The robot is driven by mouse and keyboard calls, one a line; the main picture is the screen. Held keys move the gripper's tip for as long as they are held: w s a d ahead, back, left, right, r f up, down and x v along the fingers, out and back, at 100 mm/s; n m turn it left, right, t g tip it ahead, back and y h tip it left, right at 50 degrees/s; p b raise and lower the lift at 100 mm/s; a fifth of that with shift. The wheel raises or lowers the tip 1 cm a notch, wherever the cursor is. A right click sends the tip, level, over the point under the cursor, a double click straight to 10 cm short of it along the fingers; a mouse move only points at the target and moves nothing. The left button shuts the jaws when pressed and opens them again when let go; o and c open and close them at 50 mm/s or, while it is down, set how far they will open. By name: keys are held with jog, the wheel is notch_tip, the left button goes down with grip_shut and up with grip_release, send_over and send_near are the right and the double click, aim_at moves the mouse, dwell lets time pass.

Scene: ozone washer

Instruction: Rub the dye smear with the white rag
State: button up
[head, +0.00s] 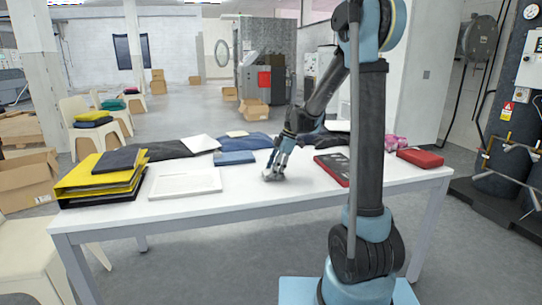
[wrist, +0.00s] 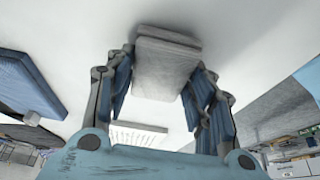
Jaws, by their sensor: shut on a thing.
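My gripper (head: 278,163) reaches down to the white table (head: 245,196) near its middle. Its fingers are shut on a folded pale grey-white rag (wrist: 167,62), which shows in the wrist view between the two fingers (wrist: 163,75).
A flat white panel (head: 186,184) and yellow binders (head: 100,180) lie left of my gripper. A blue folded item (head: 235,157) lies just behind left. A dark red-edged book (head: 331,168) and a red case (head: 420,158) lie right. The table's front middle is clear.

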jog(key=shift+s+a+f, duration=0.1)
jog(key=shift+a+f, duration=0.15)
jog(key=shift+a, duration=0.15)
jog(key=shift+s+a+r, duration=0.1)
jog(key=shift+a, duration=0.2)
notch_tip(320, 180, up, 2)
jog(key=shift+s+a+r, duration=0.1)
jog(key=shift+r, duration=2.9)
